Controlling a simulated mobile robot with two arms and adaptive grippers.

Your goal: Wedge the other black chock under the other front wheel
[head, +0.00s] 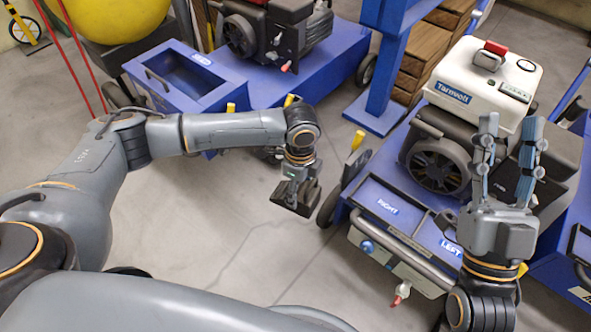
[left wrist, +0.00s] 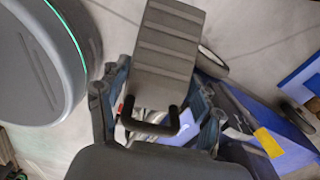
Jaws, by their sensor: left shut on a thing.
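A black chock (head: 291,200) hangs from my left gripper (head: 298,178), above the floor. In the left wrist view the chock (left wrist: 168,50) shows a ribbed top and a black handle, with the left gripper (left wrist: 155,112) around the handle. It is close to the black front wheel (head: 328,206) at the left corner of the blue aerator (head: 345,212); I cannot tell if they touch. The aerator's panel bears the labels RIGHT and LEFT. Its other front wheel cannot be made out. My right gripper (head: 508,150) is open and empty in front of the engine.
Another blue machine (head: 322,62) stands behind, with a yellow peg (head: 231,108) at its front. A blue post (head: 387,75) and stacked wood (head: 425,55) stand between the machines. A yellow ball-like tank (head: 115,18) is at upper left. The grey floor (head: 235,240) in front is clear.

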